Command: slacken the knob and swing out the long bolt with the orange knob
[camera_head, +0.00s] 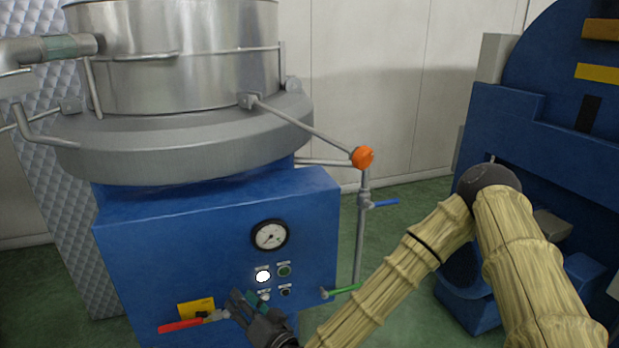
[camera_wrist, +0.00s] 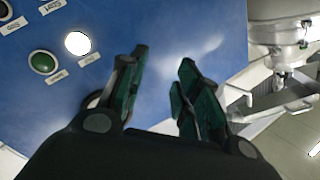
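The orange knob (camera_head: 362,158) sits at the outer end of the long bolt (camera_head: 305,127), right of the steel vessel. The bolt runs from a bracket on the vessel's wide rim down and right to the knob. My gripper (camera_head: 243,302) is low in the head view, in front of the blue cabinet's panel, well below and left of the knob. In the wrist view my gripper (camera_wrist: 162,68) has its two dark green fingers apart with nothing between them. I cannot make out the orange knob in the wrist view.
The blue cabinet (camera_head: 150,255) carries a gauge (camera_head: 270,235), a lit white button (camera_head: 263,276) and a green button (camera_head: 284,270). A vertical pipe (camera_head: 360,235) with a blue lever (camera_head: 385,203) and a green lever (camera_head: 345,289) stands below the knob. Blue machinery (camera_head: 510,115) stands at right.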

